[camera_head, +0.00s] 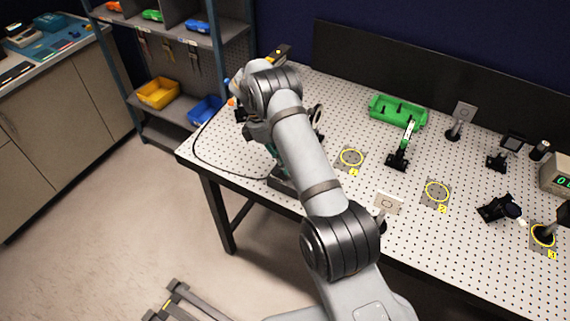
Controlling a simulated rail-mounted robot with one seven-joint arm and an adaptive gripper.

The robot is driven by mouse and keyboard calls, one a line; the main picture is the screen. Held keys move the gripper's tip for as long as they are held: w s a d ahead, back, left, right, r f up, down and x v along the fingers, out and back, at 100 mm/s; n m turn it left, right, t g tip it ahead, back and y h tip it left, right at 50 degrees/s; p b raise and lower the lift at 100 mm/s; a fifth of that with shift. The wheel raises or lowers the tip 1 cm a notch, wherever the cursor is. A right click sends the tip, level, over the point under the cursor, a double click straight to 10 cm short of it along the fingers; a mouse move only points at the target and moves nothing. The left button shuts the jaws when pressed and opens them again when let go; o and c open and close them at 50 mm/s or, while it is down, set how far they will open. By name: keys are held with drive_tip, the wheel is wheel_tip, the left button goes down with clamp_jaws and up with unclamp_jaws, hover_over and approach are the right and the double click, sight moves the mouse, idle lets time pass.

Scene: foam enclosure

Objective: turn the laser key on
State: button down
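My arm reaches over the left end of the perforated optical table (232,150). Its wrist is bent down at the table's far left corner. My gripper is mostly hidden behind the arm, and I cannot see its fingertips or whether they are open. The laser key cannot be made out in this view; the area around the wrist is covered by my arm. A black cable (194,150) loops from near the wrist along the table's left edge to a dark base (284,184) partly behind the arm.
A green tray (398,111) stands at the table's back. Post-mounted plates (461,116) (389,203), a black mount (399,158) and a fallen black part (499,208) stand or lie to the right. Yellow rings (351,157) mark spots. A shelf with a yellow bin (157,93) stands left.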

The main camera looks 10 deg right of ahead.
drive_tip(key=shift+m, duration=0.7)
drive_tip(key=shift+d+g, duration=0.1)
drive_tip(key=shift+g, duration=0.2)
drive_tip(key=c, duration=1.8)
unclamp_jaws()
drive_tip(key=shift+o, duration=0.3)
drive_tip(key=shift+w, duration=0.1)
drive_tip(key=v, duration=0.7)
drive_tip(key=shift+r, duration=0.25)
